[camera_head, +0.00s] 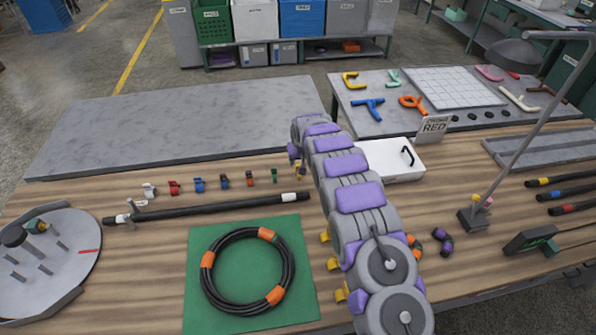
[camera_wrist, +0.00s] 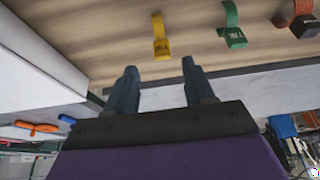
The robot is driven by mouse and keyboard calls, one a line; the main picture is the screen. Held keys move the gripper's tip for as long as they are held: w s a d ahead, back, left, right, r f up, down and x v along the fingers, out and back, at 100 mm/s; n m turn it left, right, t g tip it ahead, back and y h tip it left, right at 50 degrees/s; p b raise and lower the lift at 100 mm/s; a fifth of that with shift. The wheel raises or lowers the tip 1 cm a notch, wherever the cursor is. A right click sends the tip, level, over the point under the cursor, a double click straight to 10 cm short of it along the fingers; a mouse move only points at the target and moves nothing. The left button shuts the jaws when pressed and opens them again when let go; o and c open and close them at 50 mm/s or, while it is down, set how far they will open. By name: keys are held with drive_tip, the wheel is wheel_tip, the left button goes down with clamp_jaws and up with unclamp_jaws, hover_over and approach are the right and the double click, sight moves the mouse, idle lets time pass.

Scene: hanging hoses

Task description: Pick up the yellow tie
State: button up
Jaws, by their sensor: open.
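The yellow tie (camera_wrist: 160,37) lies on the wooden table, just beyond the gap between my fingertips in the wrist view. In the head view the yellow tie (camera_head: 298,170) is at the right end of a row of coloured ties, partly hidden by my arm. My gripper (camera_wrist: 158,70) is open, with two dark blue-grey fingers apart and nothing between them. The fingers do not touch the tie. In the head view my arm hides the fingers.
A green tie (camera_wrist: 231,25) and an orange tie (camera_wrist: 295,15) lie beside the yellow one. A white box (camera_head: 395,160) stands right of my arm. A black hose (camera_head: 205,205) and a coiled hose on a green mat (camera_head: 205,315) lie nearer. A grey panel (camera_head: 180,125) lies behind.

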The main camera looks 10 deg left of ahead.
sight(298, 166)
drive_tip(key=shift+a+b+x, duration=0.15)
drive_tip(key=shift+b+x, duration=0.2)
drive_tip(key=shift+x, duration=0.95)
drive_tip(key=shift+a+b+x, duration=0.15)
drive_tip(key=shift+b+x, duration=0.2)
drive_tip(key=shift+x, duration=1)
drive_tip(key=shift+s+d, duration=0.1)
drive_tip(key=shift+s, duration=0.1)
drive_tip(key=shift+c, duration=0.3)
drive_tip(key=shift+d, duration=0.1)
drive_tip(key=shift+c, duration=0.7)
clamp_jaws()
